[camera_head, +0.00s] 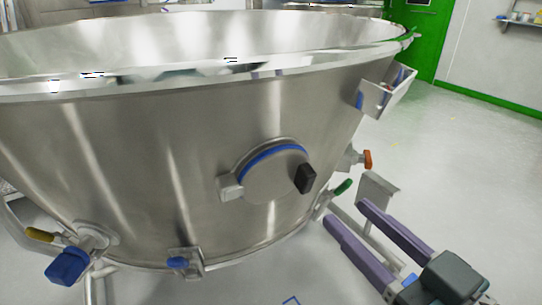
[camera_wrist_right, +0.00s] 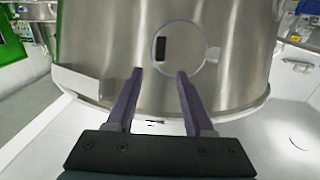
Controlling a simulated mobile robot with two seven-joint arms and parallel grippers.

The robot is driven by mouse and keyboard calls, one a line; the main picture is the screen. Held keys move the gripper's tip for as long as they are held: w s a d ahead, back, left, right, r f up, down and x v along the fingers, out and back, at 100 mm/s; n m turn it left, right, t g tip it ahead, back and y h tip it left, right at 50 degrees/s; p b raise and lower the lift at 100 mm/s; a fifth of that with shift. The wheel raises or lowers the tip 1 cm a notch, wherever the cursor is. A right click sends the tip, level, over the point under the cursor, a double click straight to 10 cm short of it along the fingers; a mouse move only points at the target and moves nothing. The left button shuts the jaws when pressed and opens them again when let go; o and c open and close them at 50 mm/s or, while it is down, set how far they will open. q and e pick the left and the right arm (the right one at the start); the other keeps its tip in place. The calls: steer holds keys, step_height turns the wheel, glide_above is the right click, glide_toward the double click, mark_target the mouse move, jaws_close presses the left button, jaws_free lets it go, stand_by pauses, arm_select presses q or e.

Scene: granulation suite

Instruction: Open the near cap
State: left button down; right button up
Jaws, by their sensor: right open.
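A round steel cap (camera_head: 270,182) sits flat against the side of the large steel vessel (camera_head: 150,160). It has a blue seal along its top edge, a hinge block (camera_head: 230,187) at its left and a black handle (camera_head: 305,178) at its right. In the right wrist view the cap (camera_wrist_right: 188,50) and its black handle (camera_wrist_right: 160,49) show just beyond my fingertips. My right gripper (camera_head: 345,211) is open and empty, below and right of the handle in the head view. Its two purple fingers (camera_wrist_right: 160,74) are apart and do not visibly touch the handle. My left gripper is not in view.
A blue-capped outlet (camera_head: 68,266) with a yellow handle and a smaller blue fitting (camera_head: 177,262) stick out low on the vessel. Green (camera_head: 342,187) and orange (camera_head: 367,159) valve handles and a small metal box (camera_head: 386,92) are at its right. Floor at right is clear.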

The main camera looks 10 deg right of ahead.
mark_target(312, 179)
steer(key=b+x, duration=0.1)
steer(key=x, duration=0.6)
steer(key=shift+w+a+b, duration=0.1)
steer(key=shift+w+b, duration=0.15)
steer(key=shift+b, duration=0.1)
steer(key=shift+w+a, duration=0.15)
steer(key=shift+w, duration=0.4)
steer(key=c, duration=0.8)
jaws_close()
